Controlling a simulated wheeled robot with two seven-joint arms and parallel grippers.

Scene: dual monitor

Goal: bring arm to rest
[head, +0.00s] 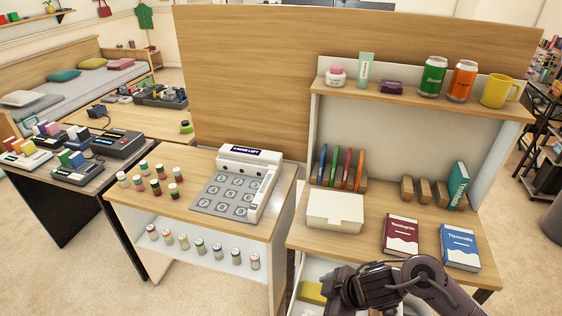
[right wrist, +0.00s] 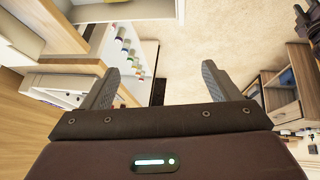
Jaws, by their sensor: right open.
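My right arm (head: 395,283) comes in at the bottom of the head view, in front of the right-hand desk. Its wrist end is over an open white drawer, and its fingertips are hard to make out there. In the right wrist view my right gripper (right wrist: 160,82) is open, its two grey fingers spread wide with nothing between them. Beyond the fingers are pale floor and furniture edges. My left arm and gripper are in neither view.
The open drawer (head: 310,271) holds a yellow item (head: 313,292). The desk (head: 360,232) bears a white box (head: 335,211), a red book (head: 400,235) and a blue book (head: 460,247). A keypad machine (head: 228,192) stands on the counter to the left.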

